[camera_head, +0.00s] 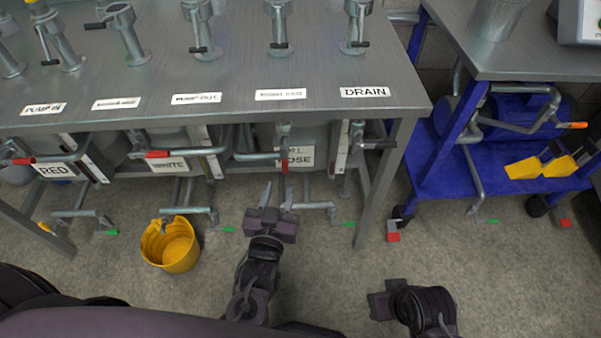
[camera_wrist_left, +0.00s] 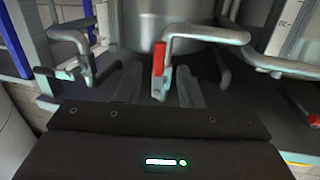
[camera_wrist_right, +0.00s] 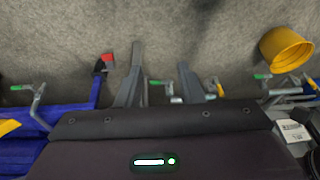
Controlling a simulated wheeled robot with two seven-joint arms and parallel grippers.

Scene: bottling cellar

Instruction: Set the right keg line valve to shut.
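Under the bench, a valve with a red handle (camera_head: 284,160) sits at the end of a grey pipe in front of the keg marked ROSE (camera_head: 307,157). This handle hangs straight down. It also shows upright in the left wrist view (camera_wrist_left: 158,68). My left gripper (camera_head: 278,190) is open just below and in front of it, and in the left wrist view the red handle appears between its two fingers (camera_wrist_left: 158,88). I cannot tell whether they touch. My right gripper (camera_wrist_right: 162,80) is open and empty over the floor, to the right in the head view.
The bench top (camera_head: 240,70) carries several black-handled valves; one label (camera_head: 280,95) is blurred. Low pipes with green handles (camera_head: 226,229) stand near the floor. A yellow bucket (camera_head: 158,250) is left of my left gripper. A blue cart (camera_head: 440,165) stands right.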

